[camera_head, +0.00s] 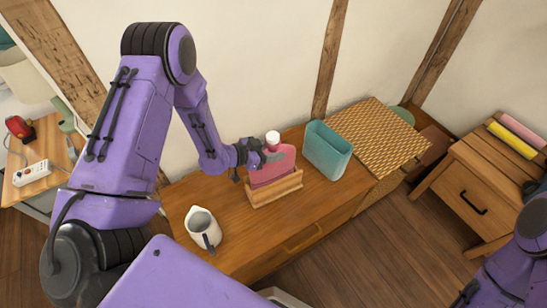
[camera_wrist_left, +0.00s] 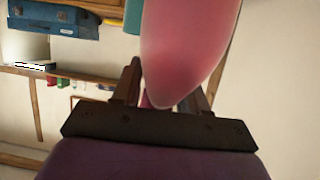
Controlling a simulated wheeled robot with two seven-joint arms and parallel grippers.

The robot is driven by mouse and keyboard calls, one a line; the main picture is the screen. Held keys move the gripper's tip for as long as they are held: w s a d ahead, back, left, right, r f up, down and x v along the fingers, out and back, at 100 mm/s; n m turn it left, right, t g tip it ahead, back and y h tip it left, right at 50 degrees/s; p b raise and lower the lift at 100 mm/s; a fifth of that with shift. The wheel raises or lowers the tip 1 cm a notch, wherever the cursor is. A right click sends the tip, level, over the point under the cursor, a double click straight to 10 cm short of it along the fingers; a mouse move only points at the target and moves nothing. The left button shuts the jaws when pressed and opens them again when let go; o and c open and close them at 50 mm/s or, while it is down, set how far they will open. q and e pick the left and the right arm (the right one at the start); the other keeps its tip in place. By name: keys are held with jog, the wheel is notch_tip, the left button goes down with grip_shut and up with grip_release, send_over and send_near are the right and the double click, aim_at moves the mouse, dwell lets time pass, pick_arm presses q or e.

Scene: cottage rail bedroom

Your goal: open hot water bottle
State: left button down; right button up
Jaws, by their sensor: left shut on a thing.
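The pink hot water bottle (camera_head: 275,172) stands upright in a wooden holder (camera_head: 275,190) on the wooden cabinet. Its white cap (camera_head: 272,137) is on top. My left gripper (camera_head: 266,156) is at the bottle's upper left, just below the cap. In the left wrist view the pink bottle (camera_wrist_left: 185,50) fills the space between the fingers of the left gripper (camera_wrist_left: 168,92), which is shut on it. The exact grip spot is partly hidden. My right gripper (camera_head: 466,294) shows only partly at the lower right edge, and its jaws are unclear.
A white jug (camera_head: 203,227) stands on the cabinet (camera_head: 233,198) at front left. A wooden side table (camera_head: 470,190) with rolled pink and yellow items is at right.

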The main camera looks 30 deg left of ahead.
aim_at(273, 135)
pick_arm(q)
notch_tip(273, 135, up, 10)
jog(key=shift+f, duration=0.1)
notch_tip(273, 135, up, 7)
jog(key=p, duration=0.6)
jog(key=shift+a, duration=0.1)
jog(key=shift+w+a+f+n+t+y, duration=0.1)
jog(key=shift+w+a+n+t+y, duration=0.25)
jog(key=shift+w+a, duration=0.2)
jog(key=w+d+n+t+y+b, duration=0.1)
jog(key=w+d+n+y+b, duration=0.2)
jog(key=d+n+y+b, duration=0.2)
jog(key=shift+d+n+t+y+b, duration=0.35)
jog(key=shift+d+n+y, duration=0.2)
jog(key=shift+d+y, duration=0.4)
jog(key=shift+d, duration=0.15)
